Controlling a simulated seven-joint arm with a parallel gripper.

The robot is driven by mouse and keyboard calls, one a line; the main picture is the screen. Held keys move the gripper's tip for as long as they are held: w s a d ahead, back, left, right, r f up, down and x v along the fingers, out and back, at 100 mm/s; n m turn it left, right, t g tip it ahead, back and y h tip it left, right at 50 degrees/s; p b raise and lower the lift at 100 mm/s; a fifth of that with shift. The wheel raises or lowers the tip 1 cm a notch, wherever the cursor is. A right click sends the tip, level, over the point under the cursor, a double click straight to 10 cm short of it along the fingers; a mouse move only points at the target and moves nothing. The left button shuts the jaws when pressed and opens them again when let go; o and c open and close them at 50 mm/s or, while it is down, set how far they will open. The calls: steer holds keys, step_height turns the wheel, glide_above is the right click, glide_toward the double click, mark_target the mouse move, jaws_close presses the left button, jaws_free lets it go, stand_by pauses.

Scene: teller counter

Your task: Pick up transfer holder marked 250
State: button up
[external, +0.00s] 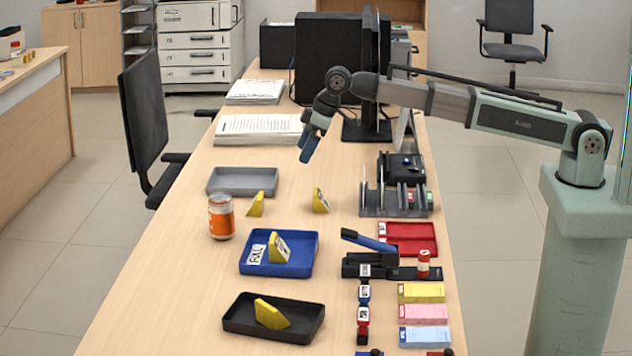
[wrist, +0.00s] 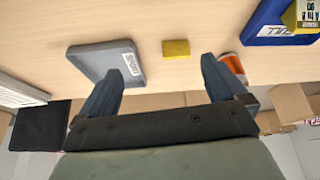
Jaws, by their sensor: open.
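Several yellow wedge-shaped holders show in the external view. One stands on the table by the grey tray (external: 256,204), and another to its right (external: 321,200) has a marked face. A third with a marked face (external: 278,247) sits in the blue tray (external: 300,262), and a fourth (external: 271,313) lies in the black tray (external: 310,325). I cannot read which is marked 250. My gripper (external: 306,155) is open and empty, above the table, apart from all holders. In the wrist view, a yellow holder (wrist: 176,48) shows beyond and between the fingertips (wrist: 156,75).
The grey tray (external: 242,190) is empty. An orange-and-white can (external: 221,217) stands left of the blue tray. A grey rack (external: 395,209), red tray (external: 425,246), stapler (external: 370,265) and coloured pads (external: 422,314) fill the right side. A monitor (external: 335,55) stands at the back.

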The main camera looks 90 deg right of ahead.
steer(key=s, duration=0.6)
steer(key=m, duration=0.1)
glide_above(316, 191)
steer(key=s, duration=0.2)
steer(key=shift+g, duration=0.3)
step_height(316, 191, down, 8)
steer(key=shift+w+r, duration=0.1)
steer(key=shift+w, duration=0.05)
steer(key=shift+x, duration=3.3)
steer(key=c, duration=1.1)
